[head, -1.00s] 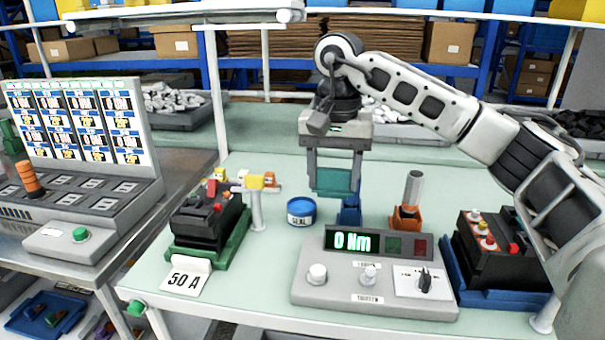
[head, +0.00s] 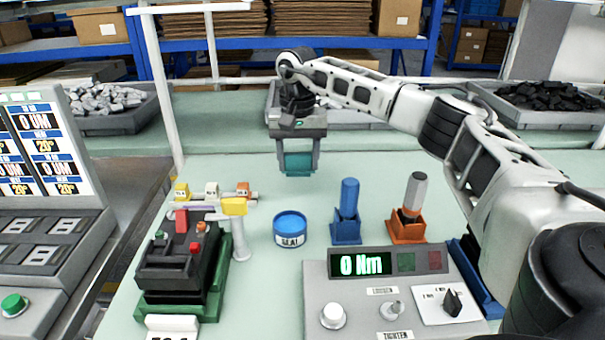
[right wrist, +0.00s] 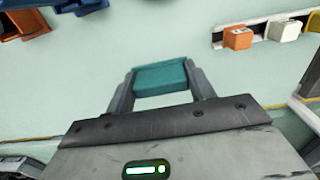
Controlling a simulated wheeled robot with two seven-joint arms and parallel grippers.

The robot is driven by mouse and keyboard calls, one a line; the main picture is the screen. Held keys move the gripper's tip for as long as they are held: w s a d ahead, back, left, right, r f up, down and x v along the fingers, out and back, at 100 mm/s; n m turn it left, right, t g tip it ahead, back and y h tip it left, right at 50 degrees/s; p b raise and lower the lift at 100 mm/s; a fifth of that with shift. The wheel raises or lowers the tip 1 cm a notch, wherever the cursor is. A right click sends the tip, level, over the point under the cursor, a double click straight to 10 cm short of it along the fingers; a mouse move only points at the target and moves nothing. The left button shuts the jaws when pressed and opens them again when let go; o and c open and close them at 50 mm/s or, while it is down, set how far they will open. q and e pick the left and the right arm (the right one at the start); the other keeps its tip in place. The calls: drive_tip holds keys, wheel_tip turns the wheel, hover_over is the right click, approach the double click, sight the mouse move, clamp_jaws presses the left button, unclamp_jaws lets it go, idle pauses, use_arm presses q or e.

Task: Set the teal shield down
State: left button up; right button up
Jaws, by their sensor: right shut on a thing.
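The teal shield (head: 298,161) is a small teal block between the two fingers of my right gripper (head: 298,170), which is shut on it. They are over the pale green bench, behind the blue SEAL tin (head: 290,229). In the right wrist view the shield (right wrist: 161,78) spans the fingertips over bare bench. I cannot tell whether its underside touches the bench. My left gripper is not in view.
A black breaker (head: 178,256) in a green cradle stands front left, with a rail of coloured caps (head: 212,190) behind it. A blue holder (head: 346,229), an orange holder (head: 408,227) and the torque console (head: 392,295) stand to the right. Bench around the shield is clear.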

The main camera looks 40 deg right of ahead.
drive_tip(key=d+f, duration=0.1)
drive_tip(key=w+d+f, duration=0.1)
drive_tip(key=f, duration=0.1)
drive_tip(key=shift+w+d, duration=0.1)
drive_tip(key=shift+d, duration=0.05)
wheel_tip(320, 180, down, 3)
drive_tip(key=shift+d+f+p, duration=0.1)
drive_tip(key=shift+d+p, duration=0.05)
drive_tip(key=shift+p, duration=0.2)
drive_tip(key=shift+f, duration=0.1)
drive_tip(key=shift+f, duration=0.1)
drive_tip(key=o, duration=1)
wheel_tip(320, 180, up, 12)
drive_tip(key=shift+w+r, duration=0.1)
drive_tip(key=shift+r, duration=0.05)
